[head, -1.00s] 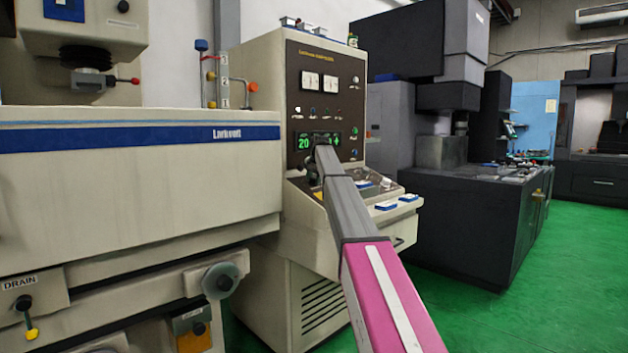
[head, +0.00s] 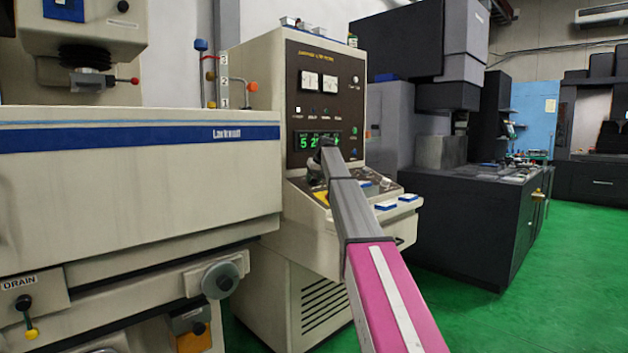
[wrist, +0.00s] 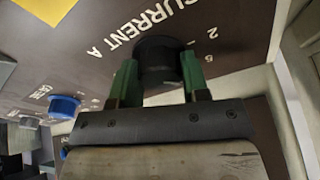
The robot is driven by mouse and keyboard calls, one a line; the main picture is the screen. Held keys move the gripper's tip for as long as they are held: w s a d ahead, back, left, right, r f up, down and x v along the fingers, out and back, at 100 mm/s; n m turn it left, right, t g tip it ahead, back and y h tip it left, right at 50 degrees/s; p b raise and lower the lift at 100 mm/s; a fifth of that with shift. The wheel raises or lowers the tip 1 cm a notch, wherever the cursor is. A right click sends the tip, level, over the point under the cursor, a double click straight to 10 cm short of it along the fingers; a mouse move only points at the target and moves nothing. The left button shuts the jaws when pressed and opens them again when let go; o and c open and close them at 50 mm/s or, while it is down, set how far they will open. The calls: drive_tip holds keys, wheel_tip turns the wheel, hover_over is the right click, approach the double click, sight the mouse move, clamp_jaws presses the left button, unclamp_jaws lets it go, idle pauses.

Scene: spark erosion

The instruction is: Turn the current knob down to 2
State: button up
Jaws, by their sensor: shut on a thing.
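The current knob (wrist: 158,58) is round and black, on a dark panel lettered "CURRENT A" in the wrist view. The numbers 2 and 5 show on the panel to its right; its pointer mark cannot be made out. My gripper (wrist: 157,85) has its two green fingers on either side of the knob, shut on it. In the head view my arm reaches to the beige cabinet's sloping console (head: 345,190), and the knob is not clear there. The green display (head: 318,140) above reads 5 at its left, with its other digits partly hidden by my arm.
A blue knob (wrist: 64,106) and smaller controls sit to the left on the panel in the wrist view. Blue-and-white blocks (head: 397,203) lie on the console edge. The beige machine tank (head: 130,180) stands close at left; green floor (head: 480,320) is open at right.

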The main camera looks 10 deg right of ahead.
drive_tip(key=n, duration=0.5)
drive_tip(key=shift+n+y, duration=0.4)
drive_tip(key=shift+d+n+g+y, duration=0.1)
drive_tip(key=shift+n+g+y, duration=0.25)
drive_tip(key=shift+n, duration=1.75)
drive_tip(key=o, duration=0.9)
drive_tip(key=shift+o, duration=0.2)
drive_tip(key=v, duration=1)
drive_tip(key=shift+r, duration=0.45)
